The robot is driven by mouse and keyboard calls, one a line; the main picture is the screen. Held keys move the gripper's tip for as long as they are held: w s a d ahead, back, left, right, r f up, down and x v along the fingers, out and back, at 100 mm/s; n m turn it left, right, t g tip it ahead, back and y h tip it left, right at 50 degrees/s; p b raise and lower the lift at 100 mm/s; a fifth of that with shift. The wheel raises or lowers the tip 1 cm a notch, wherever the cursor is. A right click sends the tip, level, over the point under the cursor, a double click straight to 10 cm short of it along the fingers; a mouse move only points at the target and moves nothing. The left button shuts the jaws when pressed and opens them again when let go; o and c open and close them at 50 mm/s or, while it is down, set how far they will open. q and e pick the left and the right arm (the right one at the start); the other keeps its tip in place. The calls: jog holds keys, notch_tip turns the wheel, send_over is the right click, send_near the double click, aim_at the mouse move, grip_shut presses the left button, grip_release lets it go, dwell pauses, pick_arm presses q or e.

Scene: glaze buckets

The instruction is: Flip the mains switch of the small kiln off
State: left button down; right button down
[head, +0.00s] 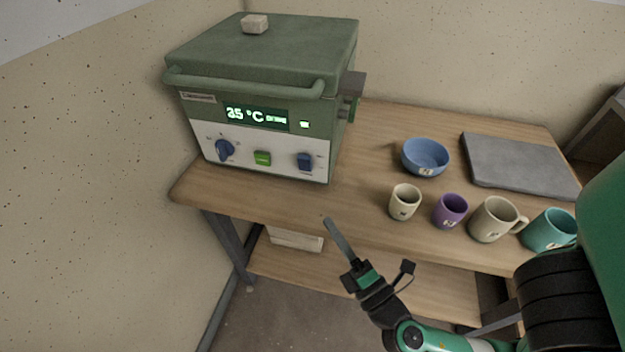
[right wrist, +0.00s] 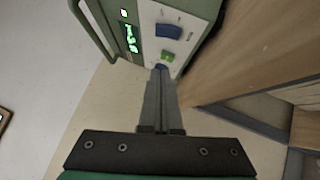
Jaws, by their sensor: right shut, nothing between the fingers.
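The small green kiln (head: 262,60) stands on the left end of the wooden table, its lit display reading about 35 °C. Its white front panel has a round blue knob (head: 224,149) at the left, a green button or switch (head: 262,158) in the middle and a blue rocker switch (head: 304,161) at the right. The labels are too small to read. My right gripper (head: 328,222) is shut and empty, in front of and below the panel, apart from it. In the right wrist view the blue rocker (right wrist: 168,31) and green control (right wrist: 168,57) show beyond the fingertips, which partly cover the knob. My left gripper is out of view.
A blue bowl (head: 425,158), a cream cup (head: 404,202), a purple cup (head: 450,210), a beige mug (head: 494,219) and a teal mug (head: 548,231) stand right of the kiln. A grey slab (head: 520,167) lies behind them. Bare tabletop (head: 355,185) lies between kiln and cups.

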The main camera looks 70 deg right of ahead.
jog(key=p, duration=0.3)
send_near(303, 162)
jog(key=w, duration=0.4)
jog(key=shift+a+r, duration=0.2)
jog(key=shift+r, duration=0.05)
jog(key=d, duration=0.1)
jog(key=d+r+p, duration=0.1)
jog(key=d, duration=0.1)
jog(key=shift+w+d+p, duration=0.15)
jog(key=shift+p, duration=0.15)
jog(key=shift+w+d, duration=0.1)
jog(key=shift+d, duration=0.2)
jog(key=shift+f, duration=0.1)
